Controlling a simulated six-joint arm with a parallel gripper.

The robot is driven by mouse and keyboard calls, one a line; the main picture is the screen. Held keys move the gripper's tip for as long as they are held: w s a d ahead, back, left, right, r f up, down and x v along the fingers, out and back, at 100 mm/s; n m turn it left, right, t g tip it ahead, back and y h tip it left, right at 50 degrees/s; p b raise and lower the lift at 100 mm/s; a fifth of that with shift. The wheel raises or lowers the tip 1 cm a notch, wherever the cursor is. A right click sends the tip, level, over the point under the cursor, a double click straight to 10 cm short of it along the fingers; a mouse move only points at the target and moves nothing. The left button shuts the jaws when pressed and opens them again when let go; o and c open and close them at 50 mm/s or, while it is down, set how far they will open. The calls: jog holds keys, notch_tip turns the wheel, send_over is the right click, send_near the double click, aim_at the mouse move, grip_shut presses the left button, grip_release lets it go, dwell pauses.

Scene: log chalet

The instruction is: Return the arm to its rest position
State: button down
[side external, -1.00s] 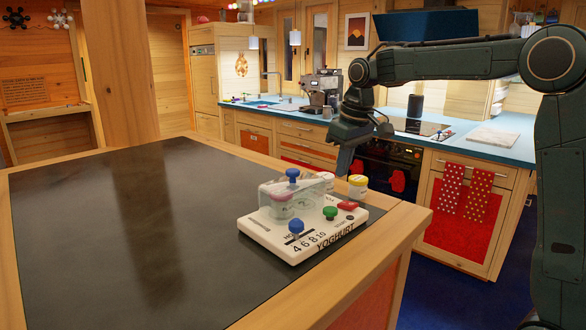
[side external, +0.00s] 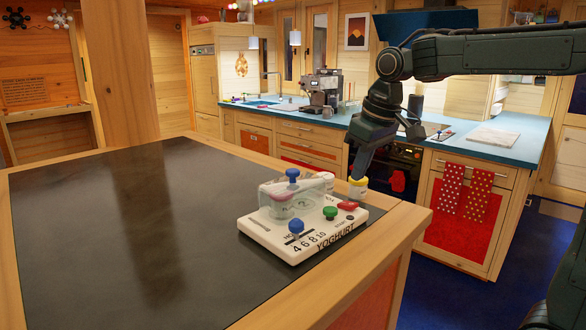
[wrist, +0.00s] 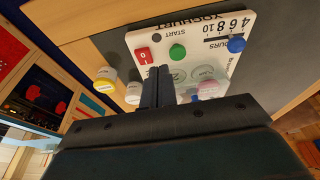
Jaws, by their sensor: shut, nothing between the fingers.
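My gripper (side external: 357,174) is shut and empty in the side view. It hangs tilted above the back right of the worktop, just above or in front of a yellow-banded jar (side external: 358,189). In the wrist view its shut fingers (wrist: 157,88) point towards the white yoghurt maker (wrist: 135,38). The yoghurt maker (side external: 262,238) sits on the dark worktop, with a clear lid (side external: 270,197) with a blue knob over jars. It has a green button (side external: 330,213), a red switch (side external: 347,205) and a blue knob (side external: 296,227). I cannot tell the exact gap between fingertips and jar.
The dark worktop (side external: 90,240) is clear to the left of the machine. A second white jar (side external: 326,180) stands behind the machine beside the yellow-banded jar. A blue kitchen counter (side external: 500,146) with a coffee machine (side external: 318,90) runs along the back.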

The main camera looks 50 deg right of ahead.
jog(key=s+a+f+t, duration=0.1)
jog(key=s+a+f, duration=0.1)
jog(key=s, duration=0.7)
jog(key=s+a+f+t, duration=0.1)
jog(key=s+a+f, duration=0.2)
jog(key=s, duration=0.7)
jog(key=shift+a+f, duration=0.2)
jog(key=shift+f, duration=0.3)
